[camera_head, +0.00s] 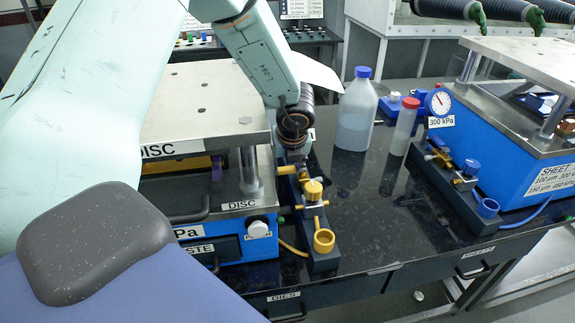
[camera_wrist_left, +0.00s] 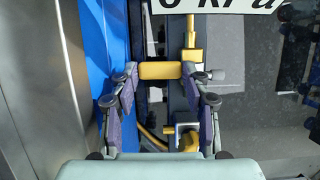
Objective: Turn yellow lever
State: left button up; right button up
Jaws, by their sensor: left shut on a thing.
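The yellow lever (camera_wrist_left: 160,71) lies crosswise between the fingertips of my left gripper (camera_wrist_left: 160,74) in the left wrist view. The fingers are shut on it from both sides. In the head view a yellow part of the lever (camera_head: 286,170) shows just below my left gripper (camera_head: 297,158), whose fingers are mostly hidden by my wrist. The lever belongs to a valve assembly on a dark block, with a round brass knob (camera_head: 313,190) and a yellow cup (camera_head: 324,240) in front. My right gripper is out of view.
The blue DISC press (camera_head: 262,243) stands close on the left. A blue-capped bottle (camera_head: 356,112) and a red-capped bottle (camera_head: 404,128) stand to the right. A SHEET press (camera_head: 490,180) with a gauge (camera_head: 439,102) is further right. The black worktop (camera_head: 375,215) between is mostly clear.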

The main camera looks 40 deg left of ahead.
pick_arm(q)
jog(key=shift+w+r, duration=0.15)
jog(key=o, duration=1.1)
jog(key=shift+o, duration=0.2)
jog(key=shift+d, duration=0.1)
jog(key=shift+s+f, duration=0.2)
jog(key=shift+f, duration=0.05)
